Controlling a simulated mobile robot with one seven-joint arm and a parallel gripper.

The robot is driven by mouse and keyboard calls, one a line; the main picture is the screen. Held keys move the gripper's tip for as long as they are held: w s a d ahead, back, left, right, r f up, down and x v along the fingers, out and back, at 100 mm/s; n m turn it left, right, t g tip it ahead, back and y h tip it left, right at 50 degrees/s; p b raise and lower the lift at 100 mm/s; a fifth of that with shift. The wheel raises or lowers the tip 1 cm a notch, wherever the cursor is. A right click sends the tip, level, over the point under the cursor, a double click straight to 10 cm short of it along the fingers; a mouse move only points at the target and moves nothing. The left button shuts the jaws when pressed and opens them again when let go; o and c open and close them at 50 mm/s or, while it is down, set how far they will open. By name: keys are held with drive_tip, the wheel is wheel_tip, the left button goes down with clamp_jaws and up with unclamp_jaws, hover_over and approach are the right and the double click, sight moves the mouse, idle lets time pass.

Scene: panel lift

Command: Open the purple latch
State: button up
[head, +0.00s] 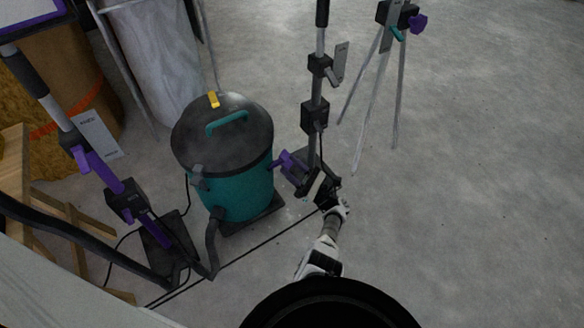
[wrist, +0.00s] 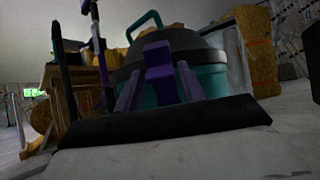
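A purple latch (head: 287,160) sits low beside the middle dark stand (head: 315,115), just right of the teal drum. My gripper (head: 300,178) is at the latch, reaching in from the lower right, and its fingers are hard to make out there. In the wrist view a purple block, which looks like the latch (wrist: 158,60), is straight ahead at the centre. The two fingers of my gripper (wrist: 159,78) stand apart, one on each side of it. I cannot tell whether they touch it.
The teal drum (head: 235,185) with a dark lid stands left of the latch. Another stand with purple parts (head: 100,165) is at the left. A tripod (head: 385,85) with a purple knob stands at the back right. The floor at right is clear.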

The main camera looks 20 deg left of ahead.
drive_tip(key=shift+o, duration=1.2)
drive_tip(key=s+d, duration=0.1)
drive_tip(key=d, duration=1.2)
drive_tip(key=shift+s+f, duration=0.2)
drive_tip(key=shift+f, duration=0.15)
